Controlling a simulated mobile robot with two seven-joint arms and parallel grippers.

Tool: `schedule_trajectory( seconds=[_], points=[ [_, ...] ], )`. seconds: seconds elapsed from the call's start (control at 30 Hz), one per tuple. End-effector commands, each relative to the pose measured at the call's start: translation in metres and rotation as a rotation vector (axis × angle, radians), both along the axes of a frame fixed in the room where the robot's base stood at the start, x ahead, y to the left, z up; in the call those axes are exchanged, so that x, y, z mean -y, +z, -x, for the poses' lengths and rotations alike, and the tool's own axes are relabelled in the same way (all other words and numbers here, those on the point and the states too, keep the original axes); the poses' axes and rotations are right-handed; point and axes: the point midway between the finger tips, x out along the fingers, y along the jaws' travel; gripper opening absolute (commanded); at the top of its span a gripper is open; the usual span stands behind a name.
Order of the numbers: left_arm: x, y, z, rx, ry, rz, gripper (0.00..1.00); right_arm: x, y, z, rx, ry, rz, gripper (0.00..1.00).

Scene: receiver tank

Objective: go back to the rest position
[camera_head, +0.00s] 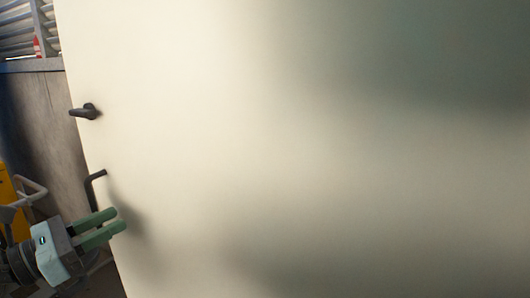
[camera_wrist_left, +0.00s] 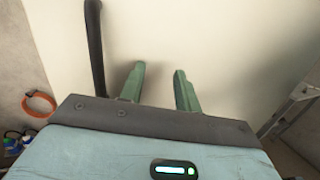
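My left gripper (camera_head: 119,219) is at the lower left of the head view, close in front of a large cream door-like panel (camera_head: 230,130). Its two green fingers are parallel with an empty gap between them. In the left wrist view the fingers (camera_wrist_left: 159,72) stand apart, with only the cream surface beyond them. I cannot tell whether the fingertips touch the panel. My right gripper is not in view.
The cream panel fills most of the head view. On its left edge are a dark lever handle (camera_head: 85,111) and a bent dark bar (camera_head: 94,187); the bar shows beside the fingers in the wrist view (camera_wrist_left: 95,45). An orange ring (camera_wrist_left: 38,104) is at the left.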

Motion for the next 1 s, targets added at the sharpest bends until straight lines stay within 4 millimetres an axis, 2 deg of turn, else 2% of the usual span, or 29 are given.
schedule_trajectory(
  seconds=[0.03,0.27,0.37,0.47,0.57,0.7,0.8,0.9,0.93,1.0],
  points=[
    [0.004,-0.019,0.003,-0.102,-0.005,0.156,0.33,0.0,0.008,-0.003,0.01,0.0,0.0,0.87],
    [0.008,-0.117,0.028,-0.552,0.062,0.842,0.33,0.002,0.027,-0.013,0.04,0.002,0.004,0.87],
    [0.009,-0.165,0.048,-0.738,0.132,1.141,0.33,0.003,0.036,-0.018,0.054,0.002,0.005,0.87],
    [0.012,-0.214,0.077,-0.912,0.227,1.442,0.33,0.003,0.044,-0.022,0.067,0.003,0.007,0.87],
    [0.019,-0.264,0.115,-1.07,0.347,1.743,0.33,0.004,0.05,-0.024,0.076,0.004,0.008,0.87],
    [0.036,-0.326,0.18,-1.239,0.548,2.149,0.33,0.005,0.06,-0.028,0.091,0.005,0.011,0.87],
    [0.053,-0.361,0.23,-1.319,0.706,2.416,0.33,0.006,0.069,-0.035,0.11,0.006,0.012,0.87],
    [0.071,-0.385,0.275,-1.362,0.851,2.637,0.33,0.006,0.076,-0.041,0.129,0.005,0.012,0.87],
    [0.076,-0.391,0.286,1.363,-0.885,-2.682,0.33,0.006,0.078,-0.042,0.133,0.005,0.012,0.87],
    [0.085,-0.4,0.308,1.273,-0.894,-2.588,0.33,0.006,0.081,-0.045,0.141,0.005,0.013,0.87]
  ],
)
